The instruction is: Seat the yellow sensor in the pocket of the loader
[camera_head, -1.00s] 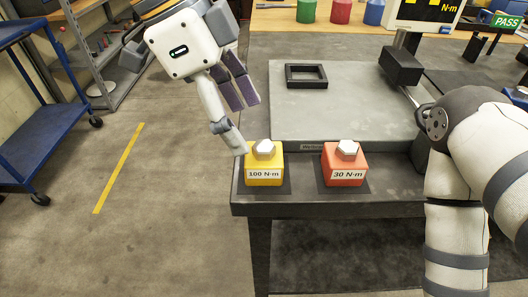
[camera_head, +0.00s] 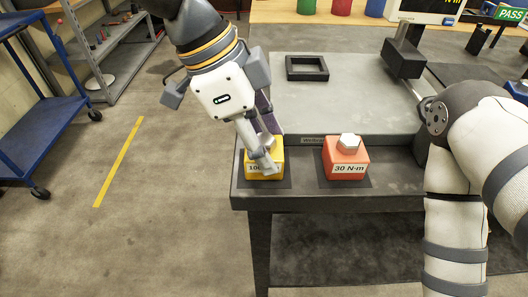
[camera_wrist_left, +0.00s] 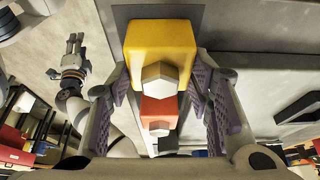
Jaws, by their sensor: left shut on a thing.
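The yellow sensor (camera_head: 273,171) is a block labelled 100 N·m with a pale hexagonal head. It stands on a dark pad at the bench's front left corner. My left gripper (camera_head: 264,148) reaches down over it, shut on it; one finger covers part of its front and label. In the left wrist view the yellow sensor (camera_wrist_left: 160,42) shows between the purple-padded fingers. A square black frame with an empty middle, apparently the pocket (camera_head: 291,69), lies on the grey plate behind. My right gripper (camera_wrist_left: 74,50) shows small in the left wrist view; its opening is unclear.
A red sensor (camera_head: 345,165) labelled 30 N·m stands on its own pad to the right. A dark block (camera_head: 403,58) on a post rises at the plate's right. The grey plate (camera_head: 340,105) is otherwise mostly clear. A blue cart (camera_head: 45,130) stands at the left.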

